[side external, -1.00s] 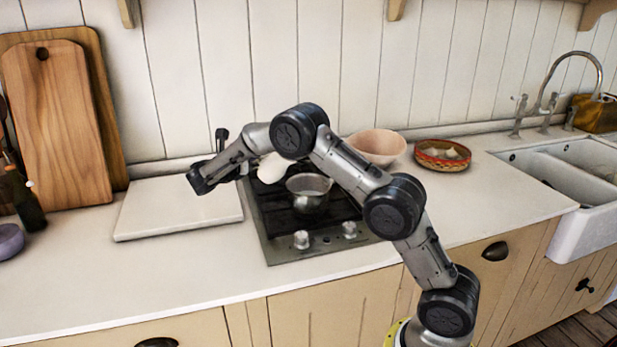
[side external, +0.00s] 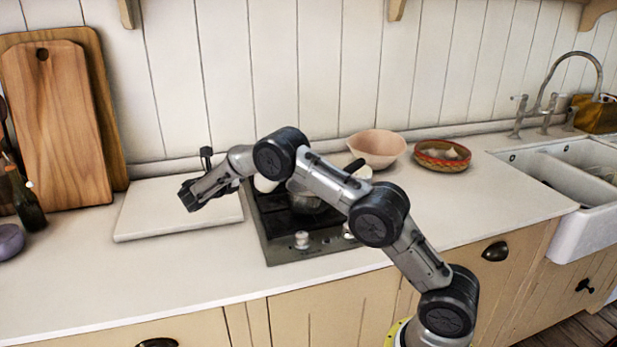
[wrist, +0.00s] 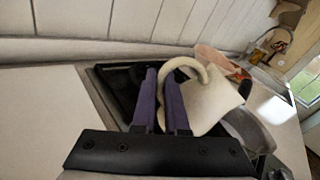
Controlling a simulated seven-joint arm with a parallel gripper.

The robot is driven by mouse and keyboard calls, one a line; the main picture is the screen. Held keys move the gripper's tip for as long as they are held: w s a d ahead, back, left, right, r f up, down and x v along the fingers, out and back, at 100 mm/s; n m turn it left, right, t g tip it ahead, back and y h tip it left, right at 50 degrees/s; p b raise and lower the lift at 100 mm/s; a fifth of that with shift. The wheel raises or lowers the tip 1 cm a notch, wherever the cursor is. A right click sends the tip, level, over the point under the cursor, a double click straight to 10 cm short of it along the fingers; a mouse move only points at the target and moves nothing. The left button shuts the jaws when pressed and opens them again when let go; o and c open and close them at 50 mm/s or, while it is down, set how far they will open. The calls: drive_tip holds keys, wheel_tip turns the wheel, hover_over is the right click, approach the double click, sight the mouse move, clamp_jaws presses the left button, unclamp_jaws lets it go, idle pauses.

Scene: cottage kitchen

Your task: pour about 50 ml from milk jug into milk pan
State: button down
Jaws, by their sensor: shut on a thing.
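The white milk jug (wrist: 212,104) is in my gripper, held by its curved handle between the two purple fingers (wrist: 163,98). In the side view, only a small part of the jug (side external: 265,184) shows; my arm hides the rest. My gripper (side external: 238,187) is over the left edge of the hob. The steel milk pan (side external: 304,203) stands on the hob, partly hidden behind my arm. In the wrist view, the pan (wrist: 248,130) is just right of the jug and partly covered by it. The jug's contents and any stream are not visible.
The black hob (side external: 276,236) lies under the jug and pan. A white board (side external: 170,215) is left of it. A pink bowl (side external: 377,147) and a patterned basket (side external: 442,156) stand behind right. A black-handled item (side external: 355,166) shows behind my arm. The front counter is clear.

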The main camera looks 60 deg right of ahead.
drive_tip(key=shift+w+a+f+n+h, duration=0.15)
drive_tip(key=shift+w+f+n, duration=0.25)
drive_tip(key=shift+f+n, duration=0.25)
drive_tip(key=shift+w+f+n+h, duration=0.1)
drive_tip(key=shift+w+f+n, duration=0.3)
drive_tip(key=shift+f+n, duration=0.2)
drive_tip(key=shift+w+a+f+n+h, duration=0.15)
drive_tip(key=shift+w+f+n, duration=0.25)
drive_tip(key=shift+f+n, duration=0.25)
drive_tip(key=shift+r, duration=0.1)
